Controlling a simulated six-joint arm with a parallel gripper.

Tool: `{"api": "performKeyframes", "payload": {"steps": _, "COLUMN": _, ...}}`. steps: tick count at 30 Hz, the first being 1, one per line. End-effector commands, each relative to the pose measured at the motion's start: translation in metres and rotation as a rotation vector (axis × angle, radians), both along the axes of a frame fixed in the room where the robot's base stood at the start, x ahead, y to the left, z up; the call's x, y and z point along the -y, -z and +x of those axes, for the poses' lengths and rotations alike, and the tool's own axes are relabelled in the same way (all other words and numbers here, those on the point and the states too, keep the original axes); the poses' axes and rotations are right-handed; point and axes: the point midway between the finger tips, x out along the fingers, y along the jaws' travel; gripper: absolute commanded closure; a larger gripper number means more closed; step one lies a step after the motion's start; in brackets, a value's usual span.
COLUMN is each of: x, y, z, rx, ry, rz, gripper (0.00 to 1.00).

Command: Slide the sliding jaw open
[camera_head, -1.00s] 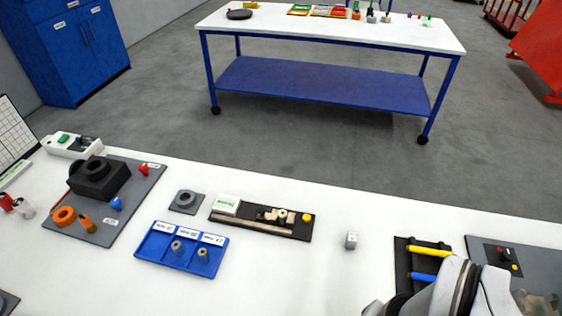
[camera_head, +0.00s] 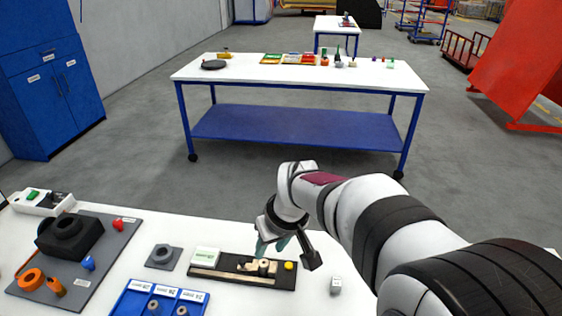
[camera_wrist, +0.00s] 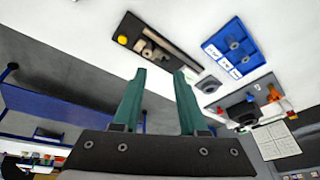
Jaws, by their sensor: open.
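A dark clamp fixture (camera_head: 228,278) lies on the white table, with a white labelled block at its left and a yellow knob (camera_head: 290,266) at its right. Small beige parts (camera_head: 246,265), which look like the jaw pieces, sit in its middle. I cannot tell which is the sliding jaw or how wide the gap is. My gripper (camera_head: 270,246), with teal fingers, is above and behind the fixture, partly hiding it. In the wrist view my gripper (camera_wrist: 158,74) is open and empty, its fingers apart, and the fixture (camera_wrist: 178,42) lies beyond the tips.
A blue tray (camera_head: 160,302) stands in front of the fixture. A grey nut-like piece (camera_head: 163,255) is left of it, and a small light cube (camera_head: 336,285) is right. A grey board (camera_head: 62,292) with a black block is farther left. A second table (camera_head: 300,72) stands behind.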

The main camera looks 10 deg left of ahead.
Motion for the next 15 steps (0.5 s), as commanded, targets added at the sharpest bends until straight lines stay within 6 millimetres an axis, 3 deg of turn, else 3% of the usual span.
{"api": "performKeyframes", "payload": {"steps": 1, "x": -0.021, "y": 0.011, "z": 0.015, "rx": 0.032, "ry": -0.077, "rz": -0.005, "gripper": 0.58}}
{"api": "performKeyframes", "payload": {"steps": 4, "x": -0.046, "y": 0.023, "z": 0.034, "rx": 0.086, "ry": -0.174, "rz": -0.013, "gripper": 0.58}}
{"api": "performKeyframes", "payload": {"steps": 8, "x": -0.054, "y": 0.04, "z": 0.042, "rx": 0.098, "ry": -0.194, "rz": -0.015, "gripper": 0.58}}
{"api": "performKeyframes", "payload": {"steps": 15, "x": -0.072, "y": 0.106, "z": 0.06, "rx": 0.094, "ry": -0.19, "rz": -0.016, "gripper": 0.58}}
